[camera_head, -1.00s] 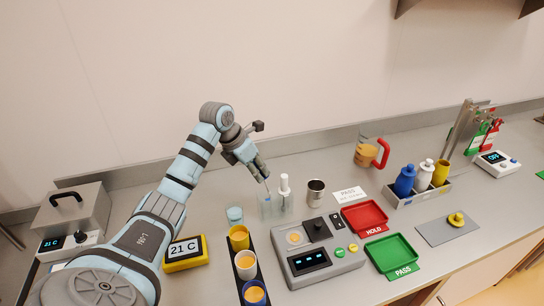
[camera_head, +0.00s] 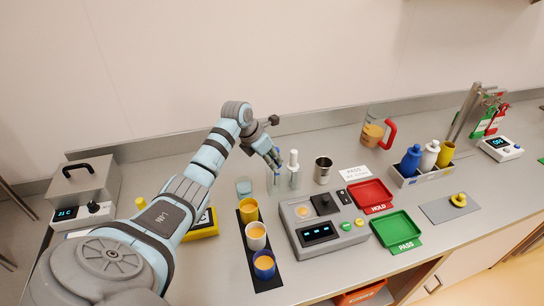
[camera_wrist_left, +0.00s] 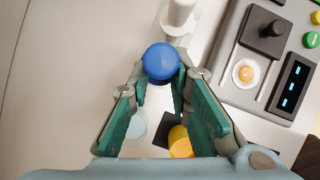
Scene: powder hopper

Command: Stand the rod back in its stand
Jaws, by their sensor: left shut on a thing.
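My left gripper (camera_head: 277,161) is above the clear, see-through stand (camera_head: 273,184) at the back middle of the bench. In the left wrist view the gripper (camera_wrist_left: 161,82) is shut on the rod (camera_wrist_left: 161,62), whose round blue end shows between the green-padded fingers. The rod's lower part is hidden behind that end, so I cannot tell whether it is in the stand. A white-capped upright piece (camera_head: 294,161) stands at the right side of the stand; a white piece also shows in the wrist view (camera_wrist_left: 179,14). My right gripper is not in view.
A steel cup (camera_head: 323,170) stands right of the stand, and a clear beaker (camera_head: 243,187) to its left. A row of cups (camera_head: 256,236) and a grey device (camera_head: 317,229) are in front. Red (camera_head: 371,194) and green (camera_head: 397,229) trays lie farther right.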

